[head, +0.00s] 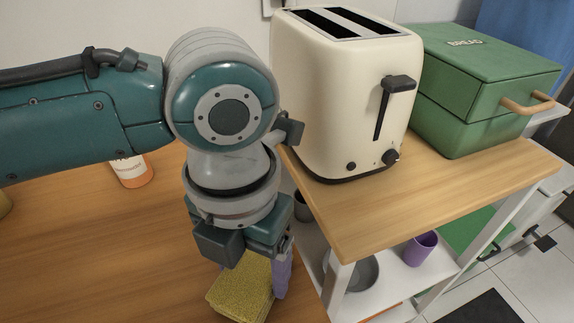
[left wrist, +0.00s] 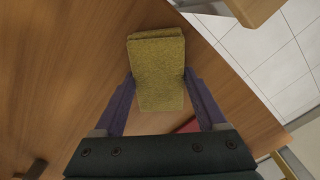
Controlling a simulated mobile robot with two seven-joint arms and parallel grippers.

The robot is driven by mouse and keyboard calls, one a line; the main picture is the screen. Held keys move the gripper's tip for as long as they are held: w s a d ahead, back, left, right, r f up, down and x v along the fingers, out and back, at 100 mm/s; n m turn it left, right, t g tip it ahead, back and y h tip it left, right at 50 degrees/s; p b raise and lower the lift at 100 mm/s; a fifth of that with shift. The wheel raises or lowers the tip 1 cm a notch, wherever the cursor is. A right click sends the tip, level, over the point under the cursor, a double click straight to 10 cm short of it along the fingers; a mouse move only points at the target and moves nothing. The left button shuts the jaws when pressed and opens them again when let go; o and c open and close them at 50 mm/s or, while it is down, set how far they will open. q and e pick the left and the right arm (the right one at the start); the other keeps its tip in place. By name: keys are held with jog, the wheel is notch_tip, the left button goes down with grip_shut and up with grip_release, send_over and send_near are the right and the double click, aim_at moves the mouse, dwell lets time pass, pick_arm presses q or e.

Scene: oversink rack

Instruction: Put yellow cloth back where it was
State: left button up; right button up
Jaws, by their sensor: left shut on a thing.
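The yellow cloth (head: 241,287) is a folded, thick, rough-textured block. In the head view it sits under my left gripper (head: 262,280), near the right edge of the wooden counter (head: 90,255). In the left wrist view the yellow cloth (left wrist: 157,70) lies between the two purple fingers of the left gripper (left wrist: 157,100), which is shut on it. I cannot tell whether the cloth touches the counter or is held just above it. My right gripper is not in view.
A cream toaster (head: 335,100) and a green bread box (head: 475,85) stand on a wooden-topped rack (head: 440,190) at the right. A purple cup (head: 420,249) and a grey bowl (head: 362,274) are on its lower shelf. An orange-and-white container (head: 131,172) stands behind my arm.

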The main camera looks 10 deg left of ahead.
pick_arm(q)
jog(key=shift+f, duration=0.2)
jog(key=o, duration=1.1)
jog(key=shift+o, duration=0.2)
